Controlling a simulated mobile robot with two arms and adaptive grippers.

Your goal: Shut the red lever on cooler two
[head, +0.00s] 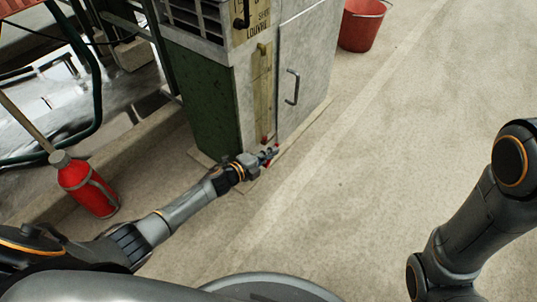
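My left gripper (269,155) is at the cabinet's foot, reaching in from the lower left. It covers much of the red part, so the lever's position and any contact are unclear. The fingers are too small to tell open from shut. My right arm shows at the right, but its gripper is out of view.
A red extinguisher-like bottle (88,186) stands at the left beside a low kerb and wet basin area. A red bucket (361,25) stands behind the cabinet at the right. A door handle (292,87) sticks out from the cabinet. The concrete floor (400,120) to the right is clear.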

